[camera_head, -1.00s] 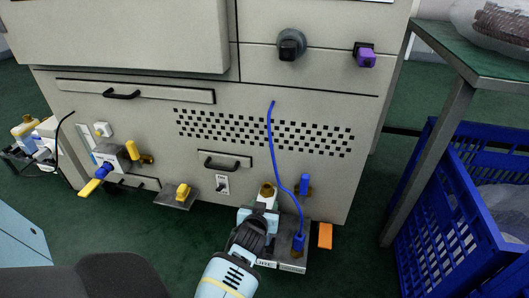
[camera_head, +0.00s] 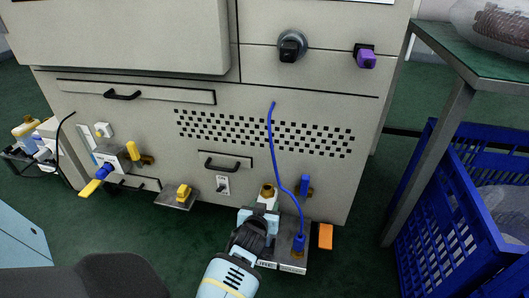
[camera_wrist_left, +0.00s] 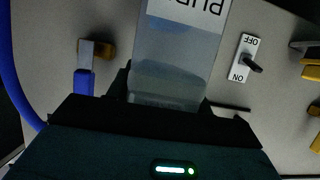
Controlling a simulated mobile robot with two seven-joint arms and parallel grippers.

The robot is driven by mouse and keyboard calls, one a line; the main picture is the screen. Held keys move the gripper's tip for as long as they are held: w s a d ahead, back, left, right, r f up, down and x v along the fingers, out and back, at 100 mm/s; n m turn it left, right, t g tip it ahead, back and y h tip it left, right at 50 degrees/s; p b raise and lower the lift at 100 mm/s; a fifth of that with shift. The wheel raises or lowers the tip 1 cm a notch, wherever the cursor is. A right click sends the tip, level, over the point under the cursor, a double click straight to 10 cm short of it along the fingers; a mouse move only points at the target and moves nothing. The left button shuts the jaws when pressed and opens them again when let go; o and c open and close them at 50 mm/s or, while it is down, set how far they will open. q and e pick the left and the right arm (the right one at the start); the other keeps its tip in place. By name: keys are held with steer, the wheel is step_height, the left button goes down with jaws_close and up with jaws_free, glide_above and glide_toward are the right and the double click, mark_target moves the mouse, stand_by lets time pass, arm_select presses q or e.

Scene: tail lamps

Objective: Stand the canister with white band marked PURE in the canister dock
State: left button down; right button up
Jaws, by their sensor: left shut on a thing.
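The canister (camera_head: 267,203) with a white band and a brown cap is upright at the left part of the grey canister dock (camera_head: 293,268). In the left wrist view its clear body (camera_wrist_left: 175,60) carries a white band with "PUR" showing upside down. My left gripper (camera_head: 255,228) is shut on the canister from the front. The gripper hides the canister's lower end, so I cannot tell if it rests on the dock. A blue plug (camera_head: 299,242) with a blue cord stands on the dock's right part. My right gripper is not in view.
An orange block (camera_head: 325,236) is right of the dock. A yellow-knobbed bracket (camera_head: 183,192) juts out at left. A blue crate (camera_head: 440,225) stands at right. Green floor in front is clear.

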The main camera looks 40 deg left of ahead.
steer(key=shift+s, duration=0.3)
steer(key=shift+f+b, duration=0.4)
steer(key=shift+b, duration=0.2)
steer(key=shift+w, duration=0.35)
